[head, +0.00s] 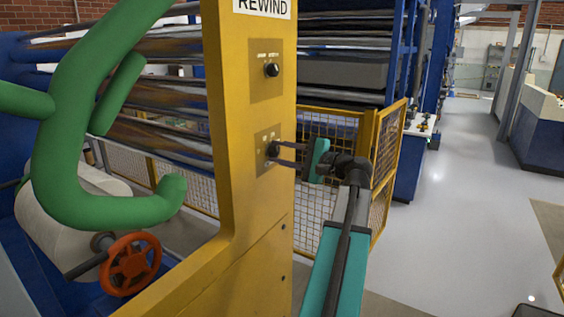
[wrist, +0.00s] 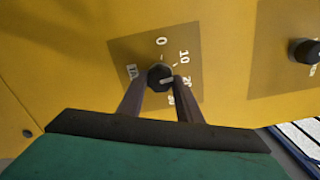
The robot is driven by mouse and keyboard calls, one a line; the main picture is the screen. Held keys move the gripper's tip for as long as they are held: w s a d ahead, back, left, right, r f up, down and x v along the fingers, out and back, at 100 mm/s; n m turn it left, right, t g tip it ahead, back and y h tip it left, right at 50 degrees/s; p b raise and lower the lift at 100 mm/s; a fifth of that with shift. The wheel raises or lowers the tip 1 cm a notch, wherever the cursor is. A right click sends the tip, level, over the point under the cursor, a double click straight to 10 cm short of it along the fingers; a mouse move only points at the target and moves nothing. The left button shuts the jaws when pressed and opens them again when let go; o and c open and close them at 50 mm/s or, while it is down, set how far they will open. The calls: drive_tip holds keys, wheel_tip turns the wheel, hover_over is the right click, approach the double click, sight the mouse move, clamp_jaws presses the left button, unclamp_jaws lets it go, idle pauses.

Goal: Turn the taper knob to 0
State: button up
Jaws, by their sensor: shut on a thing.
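The taper knob (wrist: 159,74) is a small black dial with a pale pointer mark, set on a tan plate (wrist: 120,48) on the yellow panel. In the wrist view its scale shows 0 above the knob, 10 at upper right, and further numbers down the right, partly hidden by a finger. The pale mark points to the right, away from 0, roughly toward 20. My gripper (wrist: 161,82) is shut on the knob, one dark finger on each side. In the head view my gripper (head: 279,154) reaches the lower knob (head: 272,149) from the right.
Another black knob (head: 272,70) sits higher on the same yellow post, below the REWIND sign (head: 263,6). A yellow mesh guard (head: 388,150) stands behind my arm. Green tubing (head: 60,150) and a red handwheel (head: 130,263) are at left. Grey floor (head: 460,220) is open at right.

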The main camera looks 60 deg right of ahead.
drive_tip(key=n+b, duration=0.7)
drive_tip(key=shift+f+b, duration=0.2)
drive_tip(key=shift+b, duration=0.15)
drive_tip(key=n+b, duration=0.4)
drive_tip(key=n, duration=0.1)
drive_tip(key=n+b, duration=0.1)
drive_tip(key=b, duration=0.1)
drive_tip(key=shift+a+r+n, duration=0.15)
drive_tip(key=shift+r+n, duration=0.05)
drive_tip(key=shift+n, duration=0.2)
drive_tip(key=o, duration=1)
drive_tip(key=shift+r, duration=0.1)
drive_tip(key=shift+o, duration=0.2)
drive_tip(key=shift+s, duration=0.2)
drive_tip(key=s, duration=1.3)
drive_tip(key=shift+s, duration=0.25)
